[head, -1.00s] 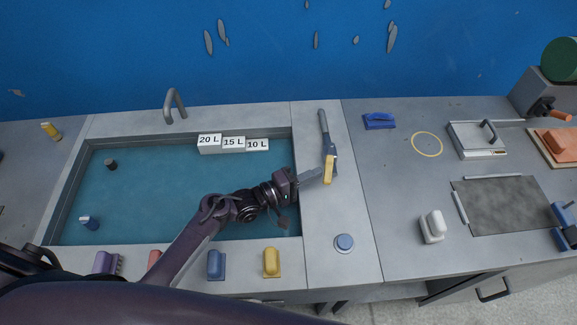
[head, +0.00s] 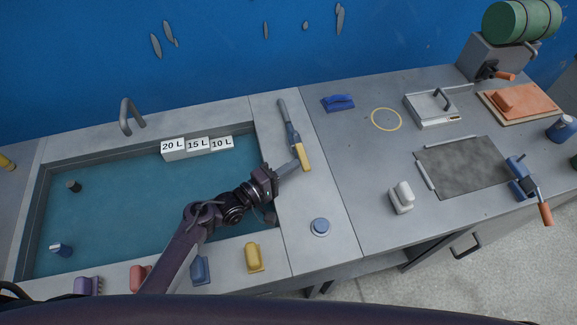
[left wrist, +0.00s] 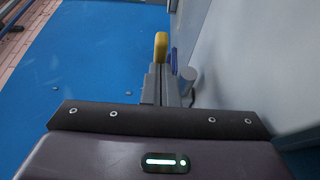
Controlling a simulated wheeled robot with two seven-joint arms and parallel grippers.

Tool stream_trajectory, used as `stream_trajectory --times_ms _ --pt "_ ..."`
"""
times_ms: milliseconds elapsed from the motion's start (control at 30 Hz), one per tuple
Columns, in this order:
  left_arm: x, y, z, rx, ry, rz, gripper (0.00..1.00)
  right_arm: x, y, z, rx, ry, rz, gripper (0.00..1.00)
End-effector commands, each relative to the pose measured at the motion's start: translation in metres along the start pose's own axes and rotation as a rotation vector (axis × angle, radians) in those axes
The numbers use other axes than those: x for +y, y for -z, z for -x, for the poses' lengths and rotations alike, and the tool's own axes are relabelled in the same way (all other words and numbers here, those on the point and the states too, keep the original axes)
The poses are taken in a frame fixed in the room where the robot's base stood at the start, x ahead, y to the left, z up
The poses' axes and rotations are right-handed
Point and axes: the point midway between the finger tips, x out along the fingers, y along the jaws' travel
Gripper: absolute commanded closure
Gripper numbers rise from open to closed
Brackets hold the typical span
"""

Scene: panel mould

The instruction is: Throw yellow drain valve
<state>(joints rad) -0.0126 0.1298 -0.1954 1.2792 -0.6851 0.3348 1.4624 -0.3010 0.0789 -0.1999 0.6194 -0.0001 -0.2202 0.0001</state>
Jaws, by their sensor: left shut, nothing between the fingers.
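The drain valve has a yellow handle (head: 304,157) on a grey and blue body (head: 292,132), with a grey pipe (head: 283,108) behind it. It stands on the counter strip right of the water-filled basin (head: 140,205). The handle lies in line with the pipe, pointing toward the front. My left gripper (head: 296,164) is shut and empty, its fingertips close beside the handle's left side. In the left wrist view the yellow handle (left wrist: 161,46) shows just beyond the shut fingers (left wrist: 155,84). I cannot tell whether they touch. My right gripper is not in view.
White volume labels (head: 197,145) line the basin's back edge. A blue round button (head: 320,226) sits in front of the valve. A yellow-handled block (head: 253,257) stands on the front rim. A white-handled tool (head: 401,196) stands to the right.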

Motion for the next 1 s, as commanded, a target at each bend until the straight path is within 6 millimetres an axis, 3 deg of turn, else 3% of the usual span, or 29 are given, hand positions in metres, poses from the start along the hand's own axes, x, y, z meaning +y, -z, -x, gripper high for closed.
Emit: stream_trajectory --times_ms 233,500,700,1000 --pt "0.002 -0.005 0.007 -0.011 0.000 0.006 1.00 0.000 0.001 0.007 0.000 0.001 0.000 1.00" --pt "0.003 -0.001 0.055 -0.003 0.001 0.003 1.00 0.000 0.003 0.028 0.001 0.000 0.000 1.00" --pt "0.001 0.001 0.077 -0.001 -0.001 0.003 1.00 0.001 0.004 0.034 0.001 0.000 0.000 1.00" --pt "0.000 0.001 0.081 0.001 -0.003 0.002 1.00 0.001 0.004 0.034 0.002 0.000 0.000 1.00"
